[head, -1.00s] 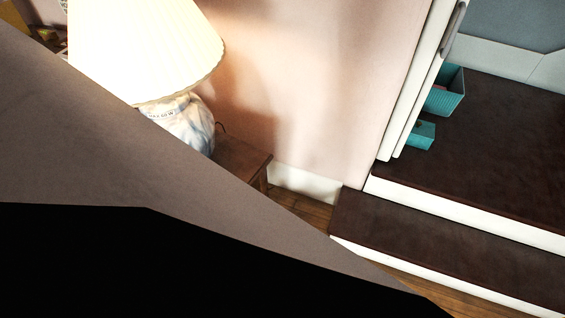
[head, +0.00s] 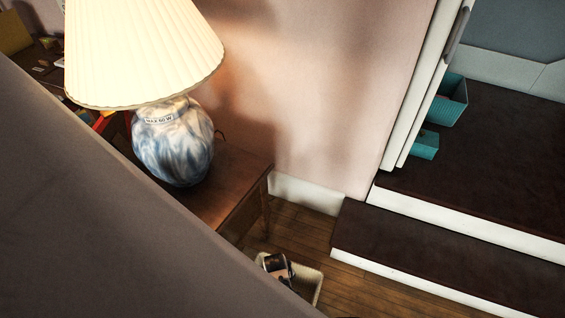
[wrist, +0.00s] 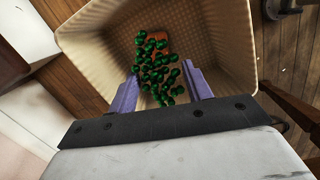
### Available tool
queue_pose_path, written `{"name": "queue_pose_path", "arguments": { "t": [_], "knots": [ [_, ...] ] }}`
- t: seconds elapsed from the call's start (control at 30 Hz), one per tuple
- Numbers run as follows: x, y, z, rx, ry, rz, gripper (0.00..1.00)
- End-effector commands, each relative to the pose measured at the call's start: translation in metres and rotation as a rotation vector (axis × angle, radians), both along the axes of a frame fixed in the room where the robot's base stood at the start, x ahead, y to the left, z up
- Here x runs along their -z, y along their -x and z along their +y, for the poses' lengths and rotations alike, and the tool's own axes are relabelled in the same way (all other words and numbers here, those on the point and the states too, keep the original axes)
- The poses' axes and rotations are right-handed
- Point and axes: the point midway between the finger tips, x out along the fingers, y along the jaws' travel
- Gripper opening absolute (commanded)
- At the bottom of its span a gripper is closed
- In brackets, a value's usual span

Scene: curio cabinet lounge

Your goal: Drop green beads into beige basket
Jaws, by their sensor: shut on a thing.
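The beige basket (wrist: 95,45) lies open below my gripper (wrist: 160,78) in the wrist view. My gripper's two purple fingers point down into it. The green beads (wrist: 155,65), a bunch of small shiny balls, are between and beyond the fingertips, held over the basket's inside; whether any touch the basket floor is unclear.
An orange item (wrist: 161,36) shows behind the beads in the basket. A lit lamp (head: 172,145) stands on a wooden side table (head: 245,180) near the basket. A dark-topped step (head: 430,255) lies to the right, with teal baskets (head: 450,98) beyond. Some wooden floor is clear.

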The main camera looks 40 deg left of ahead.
Motion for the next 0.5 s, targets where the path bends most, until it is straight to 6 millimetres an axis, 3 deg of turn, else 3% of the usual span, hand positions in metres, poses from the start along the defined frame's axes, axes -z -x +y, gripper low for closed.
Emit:
{"name": "queue_pose_path", "arguments": {
  "t": [0.07, 0.37, 0.4, 0.5],
  "knots": [
    [0.008, 0.0001, 0.0003, -0.001, -0.001, 0.0, 0.27],
    [0.0074, 0.0001, 0.0002, 0.0, -0.001, 0.0, 0.27],
    [0.0074, 0.0001, 0.0001, 0.0, 0.0, 0.0, 0.55],
    [0.0074, 0.0001, 0.0001, 0.0, 0.0, 0.0, 0.68]
  ]
}}
